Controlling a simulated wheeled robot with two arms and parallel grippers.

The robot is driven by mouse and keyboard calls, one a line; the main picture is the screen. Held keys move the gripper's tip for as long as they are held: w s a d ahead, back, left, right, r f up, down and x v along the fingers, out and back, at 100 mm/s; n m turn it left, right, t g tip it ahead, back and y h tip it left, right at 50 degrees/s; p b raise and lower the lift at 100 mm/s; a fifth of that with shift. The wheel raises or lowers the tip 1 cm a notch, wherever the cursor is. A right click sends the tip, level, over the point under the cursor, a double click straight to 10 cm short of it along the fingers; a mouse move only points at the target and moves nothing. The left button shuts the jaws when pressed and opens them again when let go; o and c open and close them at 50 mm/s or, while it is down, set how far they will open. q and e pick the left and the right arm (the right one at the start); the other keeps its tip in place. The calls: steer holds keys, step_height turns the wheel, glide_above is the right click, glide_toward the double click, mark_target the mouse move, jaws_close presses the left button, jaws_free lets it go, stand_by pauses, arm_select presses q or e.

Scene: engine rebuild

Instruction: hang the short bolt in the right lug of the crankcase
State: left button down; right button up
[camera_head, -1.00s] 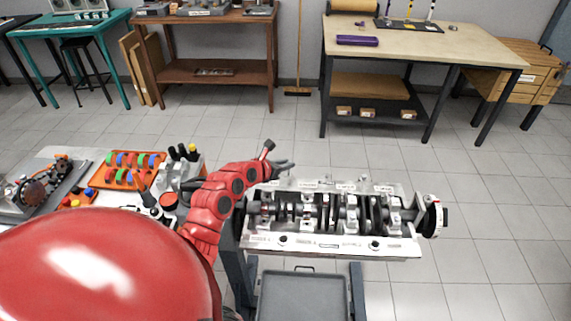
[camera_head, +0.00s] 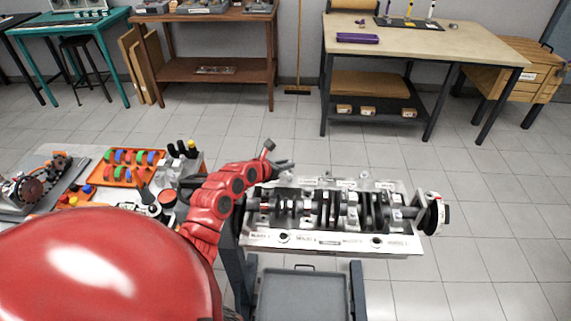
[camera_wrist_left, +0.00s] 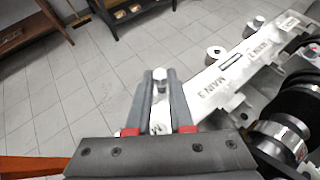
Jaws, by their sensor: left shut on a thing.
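The crankcase (camera_head: 330,241) lies on a stand with its crankshaft (camera_head: 335,210) showing. My left gripper (camera_head: 287,163) is over its back edge, left of the middle. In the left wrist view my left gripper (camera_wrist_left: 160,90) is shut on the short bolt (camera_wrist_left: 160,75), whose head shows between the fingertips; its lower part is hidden. A round lug (camera_wrist_left: 215,52) stands out from the crankcase edge, right of and apart from the bolt. Farther along that edge is a small upright piece (camera_wrist_left: 258,20), perhaps another bolt or lug. My right gripper is not in view.
A side table at left holds an orange tray (camera_head: 125,180) of coloured parts and a caddy of dark-handled tools. A grey tray (camera_head: 303,295) sits low under the crankcase. Workbenches stand at the back. The floor behind the crankcase is clear.

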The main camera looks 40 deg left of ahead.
arm_select(q)
steer(key=shift+f+b, duration=1.15)
steer(key=shift+f, duration=0.2)
stand_by(0.4)
steer(key=c, duration=1)
jaws_free()
steer(key=shift+c, duration=0.2)
steer(key=shift+r, duration=0.25)
steer(key=shift+r+p, duration=0.55)
steer(key=shift+r, duration=0.6)
steer(key=shift+r, duration=0.1)
steer(key=o, duration=0.6)
steer(key=shift+c, duration=0.2)
